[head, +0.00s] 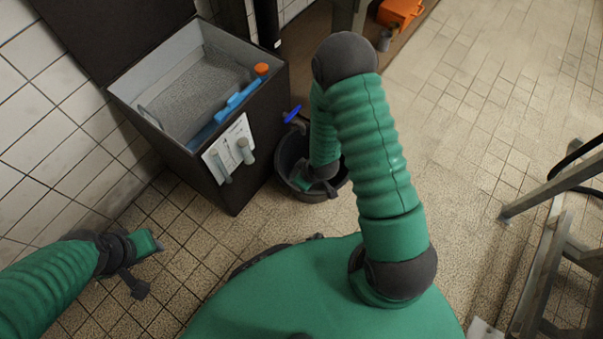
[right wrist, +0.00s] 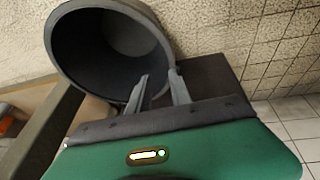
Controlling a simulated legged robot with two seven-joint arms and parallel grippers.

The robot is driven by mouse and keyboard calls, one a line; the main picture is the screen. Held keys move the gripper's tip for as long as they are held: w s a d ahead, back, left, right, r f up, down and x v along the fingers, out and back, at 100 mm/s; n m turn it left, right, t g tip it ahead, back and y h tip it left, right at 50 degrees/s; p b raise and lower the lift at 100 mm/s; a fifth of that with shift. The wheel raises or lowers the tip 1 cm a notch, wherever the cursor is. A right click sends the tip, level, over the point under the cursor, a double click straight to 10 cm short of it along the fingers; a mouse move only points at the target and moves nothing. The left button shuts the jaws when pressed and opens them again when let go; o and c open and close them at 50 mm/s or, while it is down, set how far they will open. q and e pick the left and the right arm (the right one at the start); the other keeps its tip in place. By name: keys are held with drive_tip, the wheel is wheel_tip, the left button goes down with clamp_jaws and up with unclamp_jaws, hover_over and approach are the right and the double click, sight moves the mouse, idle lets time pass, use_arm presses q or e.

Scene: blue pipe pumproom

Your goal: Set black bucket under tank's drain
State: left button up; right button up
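The black bucket (head: 285,160) stands on the floor beside the dark tank (head: 262,175), partly hidden by my right arm. The tank is a dark box with a grey interior. A blue valve handle (head: 292,114), perhaps at its drain, shows just above the bucket's far left rim. My right gripper (head: 312,182) is down at the bucket. In the right wrist view, its two fingers (right wrist: 159,74) are spread at the bucket's rim (right wrist: 58,62), one over the opening and one outside; contact is unclear. My left gripper (head: 148,262) is over the floor left of the tank, its fingers unclear.
The tank's lid (head: 110,30) stands open against the tiled wall. A metal frame (head: 545,195) stands at right. An orange object (head: 400,11) is at the back. Floor at centre right is clear.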

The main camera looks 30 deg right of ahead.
drive_tip(key=s+a+r+m, duration=0.1)
drive_tip(key=s+r, duration=0.1)
drive_tip(key=r, duration=0.5)
drive_tip(key=s+a+r+m+g, duration=0.1)
drive_tip(key=s+a+r, duration=0.1)
drive_tip(key=r, duration=0.6)
drive_tip(key=s+a+r+m, duration=0.1)
drive_tip(key=s+r+m, duration=0.1)
drive_tip(key=r, duration=0.5)
drive_tip(key=shift+s+a+r+g, duration=0.25)
drive_tip(key=shift+s+r+g, duration=0.05)
drive_tip(key=shift+s+g, duration=0.1)
drive_tip(key=shift+r, duration=0.1)
